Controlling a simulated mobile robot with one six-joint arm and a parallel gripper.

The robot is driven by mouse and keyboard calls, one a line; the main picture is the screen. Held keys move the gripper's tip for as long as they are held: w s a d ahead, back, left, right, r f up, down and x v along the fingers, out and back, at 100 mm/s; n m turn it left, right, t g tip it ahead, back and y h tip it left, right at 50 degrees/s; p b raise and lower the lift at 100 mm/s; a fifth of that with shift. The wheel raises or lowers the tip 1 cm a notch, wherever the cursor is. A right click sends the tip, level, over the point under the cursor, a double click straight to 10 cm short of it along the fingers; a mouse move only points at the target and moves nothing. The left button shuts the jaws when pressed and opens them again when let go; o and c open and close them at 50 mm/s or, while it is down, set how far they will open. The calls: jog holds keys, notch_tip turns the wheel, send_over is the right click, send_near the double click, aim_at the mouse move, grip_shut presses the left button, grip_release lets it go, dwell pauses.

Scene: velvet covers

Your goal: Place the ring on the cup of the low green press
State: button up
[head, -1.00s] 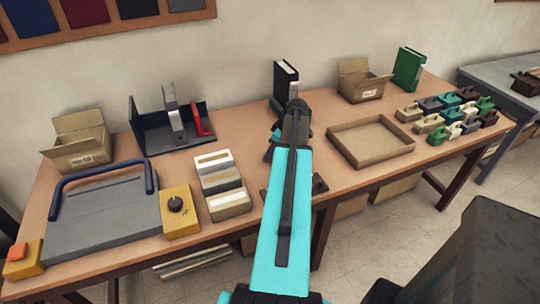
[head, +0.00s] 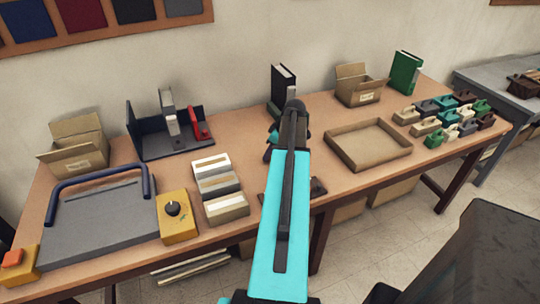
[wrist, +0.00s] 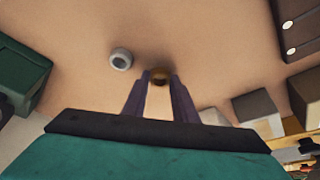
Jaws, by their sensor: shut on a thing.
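My gripper (wrist: 158,82) is shut on a small brass-brown ring (wrist: 160,73), held between its fingertips over the tabletop. The ring is partly covered by the fingers. A pale grey round piece (wrist: 121,59) with a dark hollow middle is just left of the fingertips, apart from them. A dark green block (wrist: 22,75) with a black part below it is at the left edge of the wrist view. I cannot tell whether it is the low green press. In the head view, my arm hides the ring and much of the table around my gripper.
A dark plate (wrist: 300,22) with two silver bolts is at the wrist view's upper right. Boxes (head: 213,180) stand left of my arm, a black binder (head: 286,85) behind, and a shallow tray (head: 368,145) to the right. Several coloured latched pieces (head: 446,117) stand beyond it.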

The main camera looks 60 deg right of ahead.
notch_tip(320, 180, up, 2)
jog(key=shift+b, duration=0.4)
jog(key=shift+s+a+r, duration=0.15)
jog(key=shift+a+r, duration=0.05)
jog(key=shift+a, duration=0.05)
jog(key=s+a+b, duration=0.1)
jog(key=s+a, duration=0.1)
jog(key=a, duration=0.1)
jog(key=s+a+b, duration=0.1)
jog(key=s+a, duration=0.1)
jog(key=a, duration=0.2)
jog(key=s+a+r+b, duration=0.1)
jog(key=s+a, duration=0.2)
jog(key=shift+s+a, duration=0.1)
jog(key=shift+a, duration=0.05)
jog(key=shift+s+a+b, duration=0.1)
jog(key=shift+a+b, duration=0.05)
jog(key=shift+b, duration=0.75)
jog(key=shift+b, duration=0.45)
jog(key=b, duration=0.5)
jog(key=shift+s+a, duration=0.25)
jog(key=shift+a, duration=0.1)
jog(key=shift+s+a+b, duration=0.1)
jog(key=shift+a+b, duration=0.05)
jog(key=shift+b, duration=0.65)
jog(key=shift+s+a+b, duration=0.2)
jog(key=shift+a+b, duration=0.05)
jog(key=shift+b, duration=0.8)
